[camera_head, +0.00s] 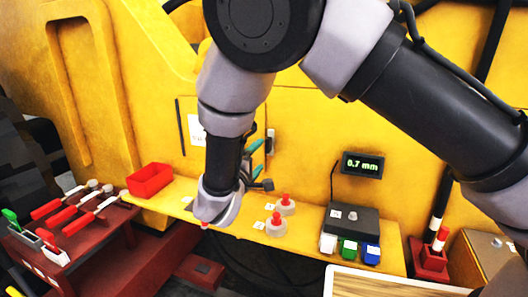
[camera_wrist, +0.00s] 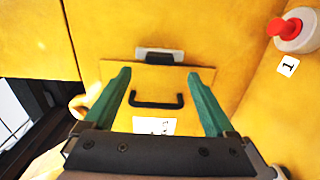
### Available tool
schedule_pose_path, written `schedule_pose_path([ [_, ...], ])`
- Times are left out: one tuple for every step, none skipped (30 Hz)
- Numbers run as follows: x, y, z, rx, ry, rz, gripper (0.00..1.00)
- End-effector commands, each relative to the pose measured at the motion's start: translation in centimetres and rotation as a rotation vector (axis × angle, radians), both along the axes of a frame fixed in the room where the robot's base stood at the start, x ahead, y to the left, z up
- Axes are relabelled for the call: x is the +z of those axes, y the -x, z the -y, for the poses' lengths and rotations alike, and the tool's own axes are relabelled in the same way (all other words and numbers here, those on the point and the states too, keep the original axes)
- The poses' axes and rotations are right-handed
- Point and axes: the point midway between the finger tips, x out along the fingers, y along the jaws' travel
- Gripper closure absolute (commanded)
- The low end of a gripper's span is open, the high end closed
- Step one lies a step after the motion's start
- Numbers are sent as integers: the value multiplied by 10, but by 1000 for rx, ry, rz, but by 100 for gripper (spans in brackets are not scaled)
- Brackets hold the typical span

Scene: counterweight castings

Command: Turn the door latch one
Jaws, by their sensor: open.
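In the wrist view a yellow door panel (camera_wrist: 112,72) has a black bar handle (camera_wrist: 155,104) and, above it at the panel's edge, a pale latch plate (camera_wrist: 146,55) with a dark piece on it. The plate also shows in the head view (camera_head: 270,138), right of my gripper (camera_head: 262,166). My gripper (camera_wrist: 160,74) is open and empty. Its two green fingers point toward the door, one on each side of the handle in the picture. I see no contact. My forearm and gripper hide part of the door in the head view.
Two red knobs on pale round bases (camera_head: 285,206) (camera_head: 277,226) stand on the yellow ledge below. A red bin (camera_head: 150,180) is at left. A box with coloured blocks (camera_head: 352,222) and a display reading 0.7 mm (camera_head: 362,165) are at right.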

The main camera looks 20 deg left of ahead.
Motion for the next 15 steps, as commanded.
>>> schedule_pose_path([
  [0,10,-1,3,1,-1,10],
  [0,14,-1,1,1,-1,10],
  [0,20,-2,1,0,0,10],
  [0,24,-2,2,0,0,10],
  [0,27,-2,1,0,0,10],
  [0,30,-2,1,0,0,10],
  [0,32,-2,0,0,-1,10],
  [0,33,-2,0,0,-1,10],
  [0,35,-2,-1,0,-1,10],
  [0,35,-2,-1,0,-1,10],
  [0,36,-2,-1,0,0,10],
  [0,36,-2,-1,0,0,10],
  [0,36,-2,-1,0,0,10],
  [0,36,-2,-1,0,0,10],
  [0,36,-2,-1,0,0,10],
])
